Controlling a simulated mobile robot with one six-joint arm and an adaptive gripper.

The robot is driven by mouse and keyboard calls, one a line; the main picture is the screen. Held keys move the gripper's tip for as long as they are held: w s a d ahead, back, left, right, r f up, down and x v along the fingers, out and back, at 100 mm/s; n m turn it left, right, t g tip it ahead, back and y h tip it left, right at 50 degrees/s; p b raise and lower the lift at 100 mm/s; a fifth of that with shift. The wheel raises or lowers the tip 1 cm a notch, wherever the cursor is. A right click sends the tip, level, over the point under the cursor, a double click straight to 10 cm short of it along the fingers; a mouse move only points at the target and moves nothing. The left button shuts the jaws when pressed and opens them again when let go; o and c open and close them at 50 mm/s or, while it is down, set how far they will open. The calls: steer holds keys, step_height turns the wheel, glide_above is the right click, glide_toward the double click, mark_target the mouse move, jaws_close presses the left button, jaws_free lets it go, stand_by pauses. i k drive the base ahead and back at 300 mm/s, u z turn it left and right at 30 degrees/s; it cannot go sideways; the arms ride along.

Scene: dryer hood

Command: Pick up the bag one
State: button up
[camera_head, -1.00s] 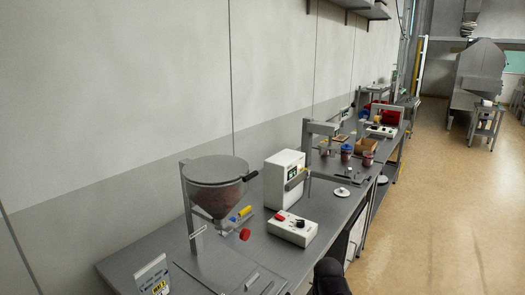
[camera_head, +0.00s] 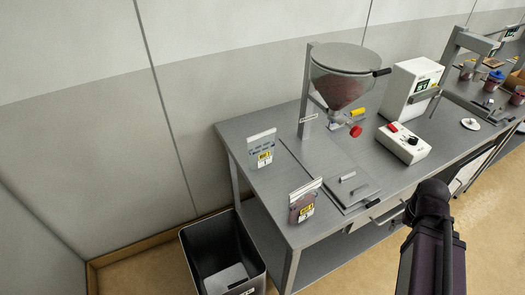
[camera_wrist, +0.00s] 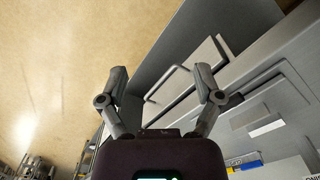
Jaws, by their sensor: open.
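The rear bag (camera_head: 262,149) is near the back left edge and looks mostly clear or grey. The front bag (camera_head: 304,202) holds reddish-brown contents and stands near the front left corner. The label print is too small to tell for sure which bag is one. My gripper (camera_wrist: 161,78) is open and empty in the wrist view, its fingers spread over the floor and the table's edge. Neither bag shows in the wrist view. My arm is at the lower right of the head view.
A funnel hopper (camera_head: 345,75) stands behind the bags. A white machine (camera_head: 411,90) and a control box (camera_head: 403,144) sit to its right. A flat plate with handles (camera_head: 325,170) lies beside the front bag. A black bin (camera_head: 222,255) stands on the floor at the left.

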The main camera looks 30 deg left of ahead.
mark_target(261, 147)
steer(key=u, duration=0.15)
steer(key=k, duration=0.65)
steer(key=u, duration=0.5)
steer(key=k, duration=0.7)
steer(key=u, duration=0.95)
steer(key=i, duration=1.6)
steer(key=z, duration=0.55)
